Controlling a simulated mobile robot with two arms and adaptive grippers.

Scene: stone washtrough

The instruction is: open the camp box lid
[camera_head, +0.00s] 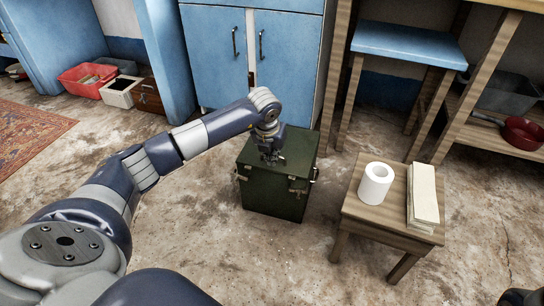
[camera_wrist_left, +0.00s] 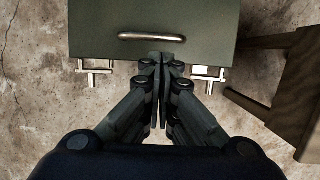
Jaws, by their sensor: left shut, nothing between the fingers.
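The camp box (camera_head: 272,196) is a dark green box on the floor in front of the blue cabinet, and its lid (camera_head: 301,146) looks shut. My left gripper (camera_head: 272,158) is over the front part of the lid and hides some of it. In the left wrist view the green lid (camera_wrist_left: 200,20) fills the top, with a metal handle (camera_wrist_left: 152,37) and two metal latches, left (camera_wrist_left: 95,71) and right (camera_wrist_left: 208,74). The left gripper also shows there (camera_wrist_left: 160,58), fingers together and empty, just below the handle and between the latches. Whether it touches the box is unclear.
A small wooden stool (camera_head: 365,212) with a white roll (camera_head: 375,183) and a cream block (camera_head: 423,194) stands close right of the box. The blue cabinet (camera_head: 213,55) is close behind. The floor left and in front of the box is clear.

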